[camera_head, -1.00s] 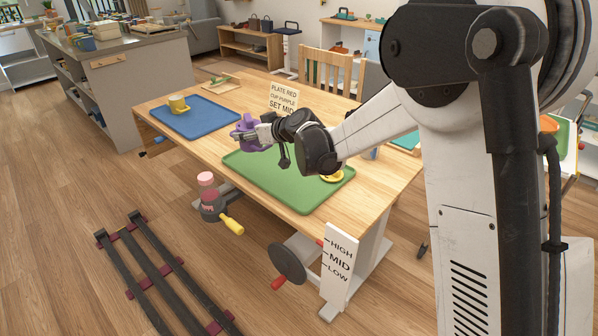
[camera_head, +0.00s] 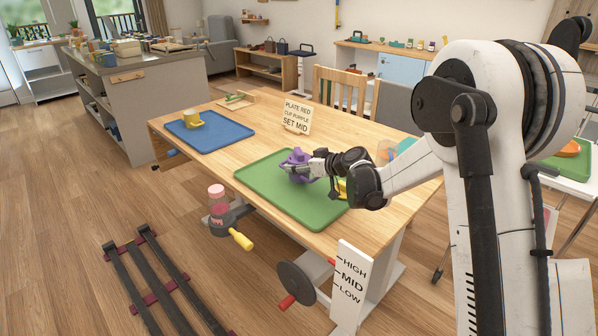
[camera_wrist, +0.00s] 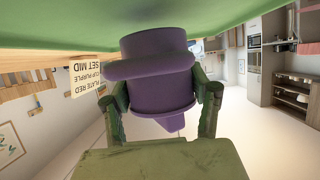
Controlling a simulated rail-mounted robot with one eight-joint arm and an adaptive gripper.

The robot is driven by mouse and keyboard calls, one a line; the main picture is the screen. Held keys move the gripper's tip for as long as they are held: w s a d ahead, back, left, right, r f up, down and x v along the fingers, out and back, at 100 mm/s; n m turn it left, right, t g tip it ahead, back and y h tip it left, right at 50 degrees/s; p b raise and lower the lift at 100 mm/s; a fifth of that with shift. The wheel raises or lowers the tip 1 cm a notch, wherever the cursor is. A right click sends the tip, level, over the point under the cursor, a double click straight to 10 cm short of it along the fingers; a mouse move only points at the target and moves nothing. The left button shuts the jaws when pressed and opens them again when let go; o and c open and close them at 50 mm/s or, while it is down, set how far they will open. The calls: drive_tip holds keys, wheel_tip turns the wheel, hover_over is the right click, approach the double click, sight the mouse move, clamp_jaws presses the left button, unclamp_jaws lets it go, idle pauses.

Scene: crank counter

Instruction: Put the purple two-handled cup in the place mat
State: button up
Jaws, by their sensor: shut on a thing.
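The purple two-handled cup (camera_head: 297,161) is over the back middle part of the green place mat (camera_head: 262,192). My gripper (camera_head: 312,166) is shut on the cup from its right side. In the wrist view the cup (camera_wrist: 158,75) sits between both fingers, with the green mat surface (camera_wrist: 60,28) close to it in the picture. I cannot tell whether the cup touches the mat. A yellow object (camera_head: 341,188) on the right part of the mat is mostly hidden by my gripper and wrist.
A blue mat (camera_head: 225,135) with a yellow cup (camera_head: 192,118) lies at the table's left. A sign (camera_head: 297,115) reading "PLATE RED, CUP PURPLE, SET MID" stands behind. A crank wheel (camera_head: 296,281) and HIGH/MID/LOW board (camera_head: 350,285) are at the front.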

drive_tip(key=shift+f, duration=0.95)
drive_tip(key=shift+f+b, duration=0.2)
drive_tip(key=shift+b, duration=0.1)
drive_tip(key=o, duration=1.6)
drive_tip(key=shift+c, duration=0.2)
drive_tip(key=shift+r, duration=0.15)
